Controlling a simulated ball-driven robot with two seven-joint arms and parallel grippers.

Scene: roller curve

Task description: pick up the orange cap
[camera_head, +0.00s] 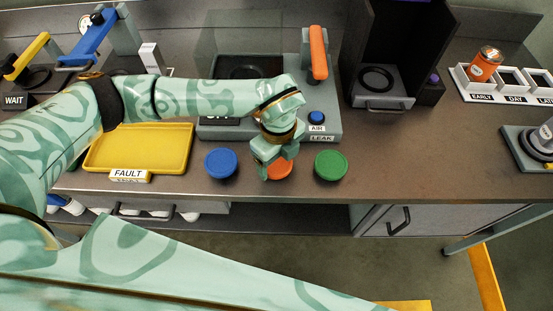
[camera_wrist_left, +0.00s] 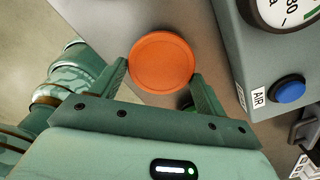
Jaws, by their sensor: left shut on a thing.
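The orange cap (camera_head: 281,170) is partly hidden under my left gripper (camera_head: 268,170) near the front edge of the counter, between a blue cap (camera_head: 220,163) and a green cap (camera_head: 331,165). In the left wrist view the orange cap (camera_wrist_left: 161,62) sits between the two fingertips of my left gripper (camera_wrist_left: 160,80), which is shut on it. Whether the cap touches the counter I cannot tell. My right gripper is not in view.
A grey test unit (camera_head: 327,126) with AIR and LEAK labels and an orange lever (camera_head: 318,52) stands just behind. A yellow FAULT tray (camera_head: 110,167) lies left. A dark press-like housing (camera_head: 383,101) stands back right. The counter to the front right is clear.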

